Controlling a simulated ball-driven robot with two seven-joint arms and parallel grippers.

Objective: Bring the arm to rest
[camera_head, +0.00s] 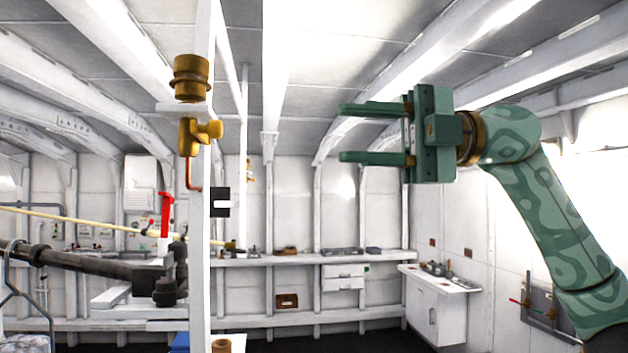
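My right gripper (376,133) is green and raised high in the right half of the head view. Its two fingers point left and stand apart, with nothing between them. My patterned green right arm (555,215) rises from the lower right edge and bends left at the wrist. The gripper is in the air, apart from the shelf and walls behind it. My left gripper is not in view.
A white post (202,240) with a brass fitting (191,78) and valve stands left of the gripper. Dark pipes (90,262) run at left. A wall shelf (300,259) and white cabinet (436,305) are behind. Ceiling beams pass overhead.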

